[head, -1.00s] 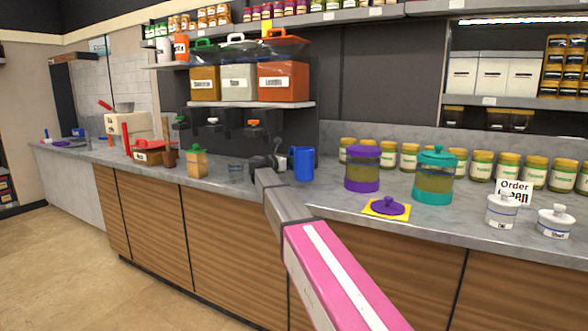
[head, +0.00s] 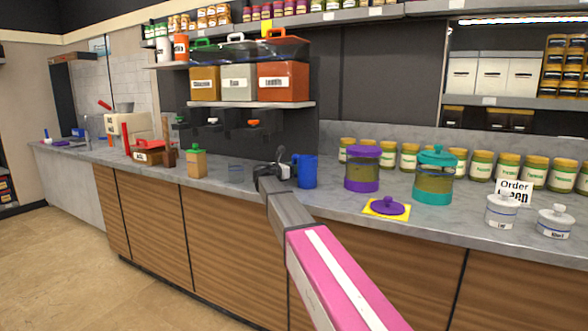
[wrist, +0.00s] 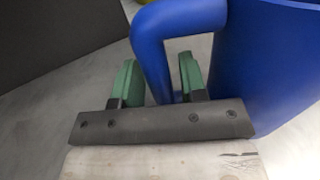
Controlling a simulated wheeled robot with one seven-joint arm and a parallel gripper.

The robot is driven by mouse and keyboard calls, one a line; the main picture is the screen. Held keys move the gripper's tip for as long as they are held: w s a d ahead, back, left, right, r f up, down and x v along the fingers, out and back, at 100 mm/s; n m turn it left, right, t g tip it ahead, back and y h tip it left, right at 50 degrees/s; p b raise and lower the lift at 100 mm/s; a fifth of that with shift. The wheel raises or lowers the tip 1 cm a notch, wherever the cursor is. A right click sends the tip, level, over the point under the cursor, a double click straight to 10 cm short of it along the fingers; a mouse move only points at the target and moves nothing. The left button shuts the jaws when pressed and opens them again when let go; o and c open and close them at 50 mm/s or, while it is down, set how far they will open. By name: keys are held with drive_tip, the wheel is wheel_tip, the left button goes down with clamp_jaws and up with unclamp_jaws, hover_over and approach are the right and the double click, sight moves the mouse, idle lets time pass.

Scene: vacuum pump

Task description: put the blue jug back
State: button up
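The blue jug (head: 307,171) stands upright on the grey counter (head: 345,205), left of the purple-lidded jar. Its handle points left, towards my gripper (head: 277,166). In the wrist view the jug (wrist: 275,60) fills the right side, and its handle (wrist: 158,45) comes down between the two green fingers of my gripper (wrist: 160,84). The fingers are apart, with gaps beside the handle, so they are around it but not closed on it. The right finger lies inside the handle's opening. The handle's lower end is partly hidden behind the fingers.
A purple jar (head: 362,170) stands right of the jug, with a purple lid (head: 387,206) on a yellow mat in front. A teal jar (head: 434,178) is further right. Labelled jars line the back.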

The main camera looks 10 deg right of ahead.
drive_tip(key=shift+o, duration=0.3)
drive_tip(key=shift+r, duration=0.1)
drive_tip(key=shift+s+a, duration=0.15)
drive_tip(key=shift+a, duration=0.05)
drive_tip(key=v, duration=1.1)
drive_tip(key=shift+a, duration=0.25)
